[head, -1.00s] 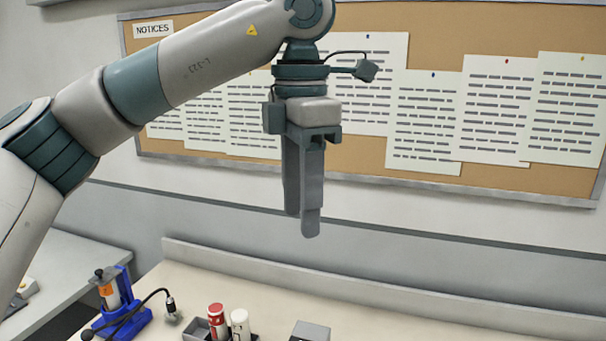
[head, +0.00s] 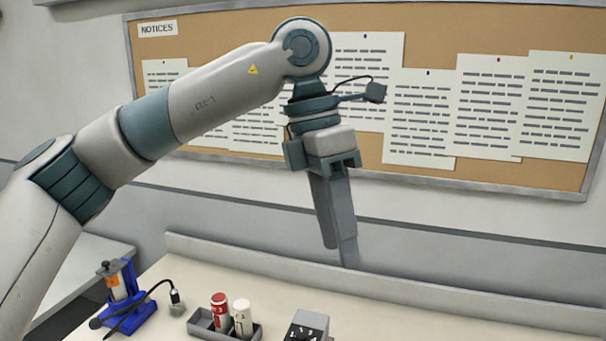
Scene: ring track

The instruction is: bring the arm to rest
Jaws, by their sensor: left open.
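My left arm comes in from the left, and its gripper (head: 345,258) hangs fingers down, tilted a little, in the air above the back of the table (head: 400,320). The gripper holds nothing that I can see. The fingers overlap from this angle; the jaws are open. My right gripper is not in view.
On the table stand a blue device with a cable (head: 128,300), a grey tray (head: 207,329) holding a red-capped cylinder (head: 220,311) and a white one (head: 242,318), and a grey box (head: 305,325). A notice board (head: 380,174) hangs behind. The table's right side looks clear.

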